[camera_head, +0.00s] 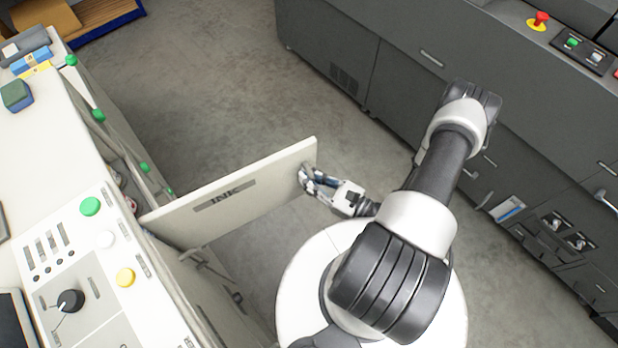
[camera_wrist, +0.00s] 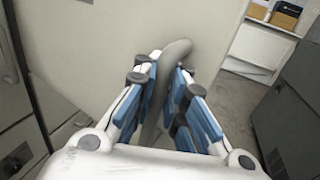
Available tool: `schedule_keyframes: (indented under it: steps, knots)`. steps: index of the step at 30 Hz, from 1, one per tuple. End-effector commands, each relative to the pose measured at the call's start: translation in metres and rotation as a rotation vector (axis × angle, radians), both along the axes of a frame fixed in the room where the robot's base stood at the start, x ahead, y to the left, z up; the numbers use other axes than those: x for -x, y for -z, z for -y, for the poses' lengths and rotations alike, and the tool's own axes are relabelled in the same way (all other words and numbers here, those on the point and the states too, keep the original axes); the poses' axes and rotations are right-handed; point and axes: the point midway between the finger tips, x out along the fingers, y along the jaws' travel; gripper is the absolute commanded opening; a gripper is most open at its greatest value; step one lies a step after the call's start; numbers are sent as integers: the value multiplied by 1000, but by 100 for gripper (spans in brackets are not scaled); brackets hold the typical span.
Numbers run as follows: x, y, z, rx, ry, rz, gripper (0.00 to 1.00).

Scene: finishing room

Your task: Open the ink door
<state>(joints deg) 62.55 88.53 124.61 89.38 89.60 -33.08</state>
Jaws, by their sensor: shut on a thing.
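The ink door (camera_head: 240,192) is a cream panel marked INK. In the head view it stands swung well out from the white machine (camera_head: 115,190) on the left, its free edge towards the middle of the floor. My gripper (camera_head: 308,180) is at the free end of the door. In the wrist view, my gripper (camera_wrist: 165,95) has its blue-padded fingers on both sides of a grey curved handle (camera_wrist: 176,52), shut on it. The door's face (camera_wrist: 110,35) fills the upper left there. Part of the handle is hidden between the fingers.
A long dark grey machine (camera_head: 400,80) with drawers and a red stop button (camera_head: 540,18) runs along the right. Bare concrete floor (camera_head: 220,80) lies between the machines. A blue-edged pallet with boxes (camera_head: 100,18) is at the top left.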

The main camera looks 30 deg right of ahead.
Motion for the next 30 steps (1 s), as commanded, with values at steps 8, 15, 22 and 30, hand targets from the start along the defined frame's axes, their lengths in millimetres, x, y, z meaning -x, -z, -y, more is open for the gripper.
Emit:
schedule_keyframes:
  steps: [8, 15, 22, 30]
  knots:
    - [-3, 0, 7, 13, 17, 8, 0]
    - [-2, 0, 6, 10, 15, 7, 22]
    - [-1, 0, 4, 6, 9, 3, 33]
    - [0, 0, 3, 4, 8, 2, 33]
